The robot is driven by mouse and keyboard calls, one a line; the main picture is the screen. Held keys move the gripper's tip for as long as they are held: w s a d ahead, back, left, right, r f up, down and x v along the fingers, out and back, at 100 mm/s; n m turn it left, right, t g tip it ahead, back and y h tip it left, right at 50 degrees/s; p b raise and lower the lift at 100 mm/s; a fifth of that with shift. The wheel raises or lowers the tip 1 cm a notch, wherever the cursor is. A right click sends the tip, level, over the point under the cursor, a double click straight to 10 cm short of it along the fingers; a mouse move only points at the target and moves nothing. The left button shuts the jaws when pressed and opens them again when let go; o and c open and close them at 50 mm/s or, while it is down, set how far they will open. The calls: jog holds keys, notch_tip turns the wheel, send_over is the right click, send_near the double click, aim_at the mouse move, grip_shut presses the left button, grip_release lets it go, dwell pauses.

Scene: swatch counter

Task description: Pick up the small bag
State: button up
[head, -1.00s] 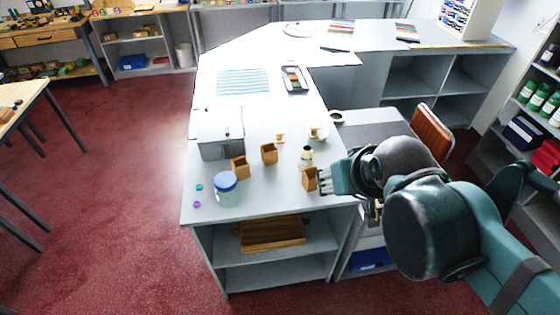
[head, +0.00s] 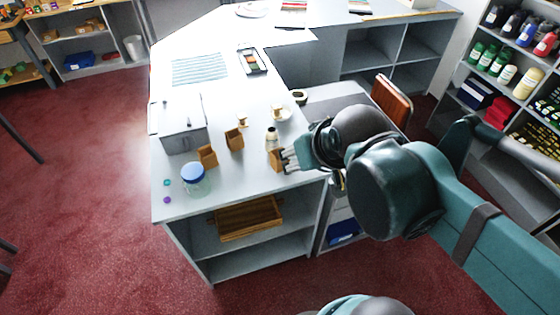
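I cannot make out a small bag anywhere in the head view. My gripper (head: 288,159) is over the right edge of the grey counter (head: 235,184), coming in from the right. Its fingers are seen from the side and are small, so their opening is unclear. A small wooden block or holder (head: 275,160) is at its fingertips, partly hidden by them. I cannot tell whether they touch. A small bottle with a dark cap (head: 271,140) stands just behind that holder.
Two wooden holders (head: 207,156) (head: 234,139), a blue-lidded jar (head: 195,182) and a grey box (head: 182,133) stand left of my gripper. A cup on a saucer (head: 282,114) is behind. A brown chair (head: 391,103) is right of the counter. Red floor lies open at left.

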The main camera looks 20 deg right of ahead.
jog(key=shift+r, duration=0.1)
notch_tip(320, 180, up, 25)
jog(key=m+g+h+b, duration=0.4)
jog(key=m+h+b, duration=0.95)
jog(key=m, duration=0.25)
send_over(273, 160)
jog(key=a, duration=0.5)
jog(key=shift+n, duration=0.3)
jog(key=f, duration=4.8)
jog(key=shift+s+d+f, duration=0.35)
jog(key=shift+s+d, duration=0.05)
